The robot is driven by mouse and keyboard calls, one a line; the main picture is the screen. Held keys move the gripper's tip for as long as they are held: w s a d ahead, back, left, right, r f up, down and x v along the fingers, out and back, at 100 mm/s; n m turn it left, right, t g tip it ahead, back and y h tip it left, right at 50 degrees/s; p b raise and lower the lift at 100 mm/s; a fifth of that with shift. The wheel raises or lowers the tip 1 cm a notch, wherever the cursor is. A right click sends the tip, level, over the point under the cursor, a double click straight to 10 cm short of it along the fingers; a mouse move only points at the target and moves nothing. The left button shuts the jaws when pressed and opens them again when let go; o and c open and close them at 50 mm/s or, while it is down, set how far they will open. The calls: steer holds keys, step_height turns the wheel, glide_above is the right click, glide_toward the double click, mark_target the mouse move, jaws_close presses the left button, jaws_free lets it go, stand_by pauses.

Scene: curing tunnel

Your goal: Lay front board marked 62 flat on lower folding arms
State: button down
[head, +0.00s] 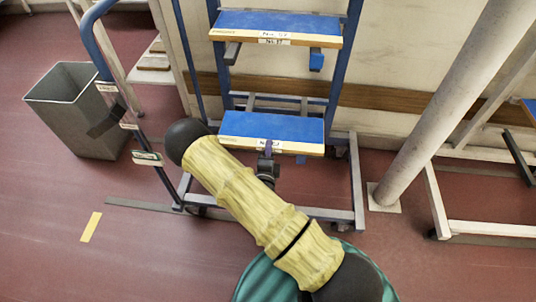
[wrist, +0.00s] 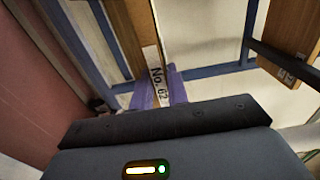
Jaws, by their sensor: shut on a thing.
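A blue-topped board (head: 272,126) with a pale front edge is at the lower level of the blue rack in the head view. In the wrist view the board (wrist: 130,35) shows edge-on, with the label "No. 62". My gripper (head: 268,148) is at the middle of its front edge. Its purple fingers (wrist: 160,92) are shut on the board, one on each side of the label. A short blue piece (head: 301,159), perhaps a lower folding arm, shows just under the board. I cannot tell whether the board rests on the lower arms.
Another blue board (head: 275,23) lies on the upper arms, above the held one. A grey bin (head: 78,110) stands at left and a thick slanted pole (head: 450,90) at right. A white-framed rack (head: 490,228) is at far right. Red floor at front left is clear.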

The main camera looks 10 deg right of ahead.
mark_target(273, 124)
steer(key=shift+b+x, duration=0.75)
steer(key=shift+x, duration=4.9)
steer(key=shift+w+d+f, duration=0.1)
steer(key=shift+w+f, duration=0.1)
steer(key=shift+f+b, duration=1.1)
steer(key=shift+f, duration=0.2)
steer(key=shift+f+b, duration=0.3)
steer(key=shift+f, duration=0.2)
steer(key=c, duration=1.4)
jaws_free()
steer(key=shift+s, duration=0.15)
steer(key=shift+o, duration=0.6)
steer(key=shift+f, duration=0.15)
steer(key=shift+s, duration=0.1)
